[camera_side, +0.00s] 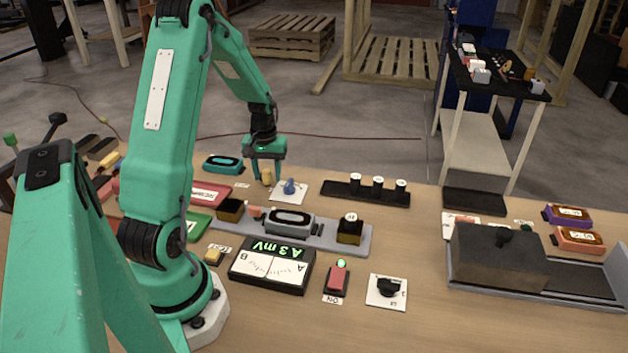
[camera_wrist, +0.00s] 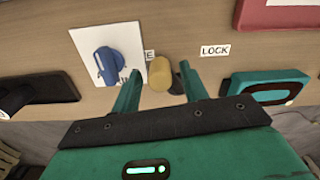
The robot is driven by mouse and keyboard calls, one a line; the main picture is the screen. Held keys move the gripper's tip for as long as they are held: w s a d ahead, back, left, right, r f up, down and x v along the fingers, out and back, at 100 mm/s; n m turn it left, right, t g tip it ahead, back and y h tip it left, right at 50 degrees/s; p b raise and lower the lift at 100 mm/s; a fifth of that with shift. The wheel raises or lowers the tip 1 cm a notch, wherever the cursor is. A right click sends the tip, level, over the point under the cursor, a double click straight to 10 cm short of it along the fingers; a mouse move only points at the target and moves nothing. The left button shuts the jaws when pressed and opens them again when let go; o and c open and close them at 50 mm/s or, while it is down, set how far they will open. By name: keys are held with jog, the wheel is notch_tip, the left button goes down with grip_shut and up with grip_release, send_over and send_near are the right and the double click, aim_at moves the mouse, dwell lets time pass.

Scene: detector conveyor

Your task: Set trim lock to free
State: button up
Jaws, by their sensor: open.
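The trim lock shows as a tan, rounded lever (camera_wrist: 159,75) with a dark part beside it at lower right in the wrist view. A "LOCK" label (camera_wrist: 215,51) lies to its right, and a mostly hidden label ending in "E" (camera_wrist: 149,54) lies to its left. My gripper (camera_wrist: 158,70) is open, with one finger on each side of the tan lever. In the side view my gripper (camera_side: 266,173) points down at the table's far edge, with the tan lever (camera_side: 267,177) between its fingers. I cannot tell which label the lever leans toward or whether a finger touches it.
A blue knob on a white plate (camera_wrist: 105,62) is close to the left finger in the wrist view. A teal device (camera_wrist: 268,86) is to the right. In the side view a black rack with pegs (camera_side: 350,193) and a grey tray (camera_side: 340,240) stand nearby.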

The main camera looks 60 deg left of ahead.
aim_at(269, 171)
jog(key=shift+r, duration=3.85)
jog(key=shift+w+d+r, duration=0.15)
jog(key=shift+d+r, duration=0.2)
jog(key=s+d+r+m+t, duration=0.1)
jog(key=s+d+r+m, duration=0.1)
jog(key=d, duration=0.7)
jog(key=s+d+r+m+t, duration=0.2)
jog(key=s+d+r+m, duration=0.1)
jog(key=d+r, duration=0.4)
jog(key=s+d+r+m+t, duration=0.2)
jog(key=d+r+m, duration=0.3)
jog(key=d, duration=0.6)
jog(key=shift+s, duration=0.75)
jog(key=shift+o, duration=0.5)
jog(key=shift+s+d+m+t, duration=0.3)
jog(key=shift+s+d, duration=0.2)
